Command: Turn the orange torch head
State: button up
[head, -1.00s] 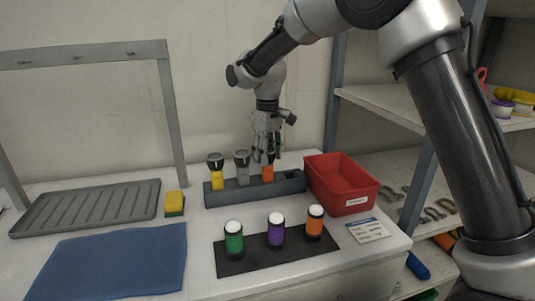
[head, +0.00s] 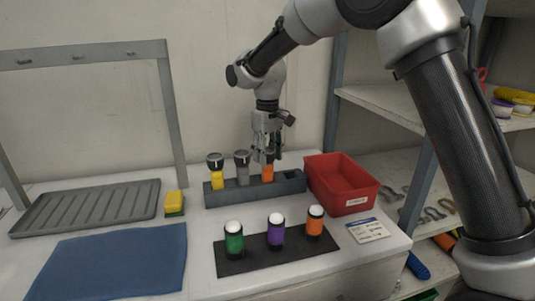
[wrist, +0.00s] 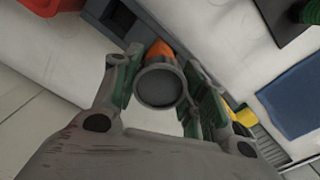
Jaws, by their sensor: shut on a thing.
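The orange torch (head: 267,174) stands upright in the grey rack (head: 225,194), in the rack's right half. My gripper (head: 266,155) comes down on it from above and is shut on its dark head. In the wrist view, the round torch head (wrist: 160,86) sits between my two green-padded fingers, with a bit of orange body (wrist: 160,49) showing past it. A grey torch (head: 242,168) and a yellow torch (head: 216,172) stand in the same rack to its left. My fingers partly hide the orange torch's head in the head view.
A red bin (head: 341,184) stands close right of the rack. In front, a dark mat (head: 242,262) carries green, purple and orange white-topped items. A yellow-green sponge (head: 174,203), a ridged tray (head: 88,207) and a blue cloth (head: 120,263) lie left.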

jog(key=shift+m, duration=0.4)
dwell(1.3)
jog(key=o, duration=1)
jog(key=shift+o, duration=0.2)
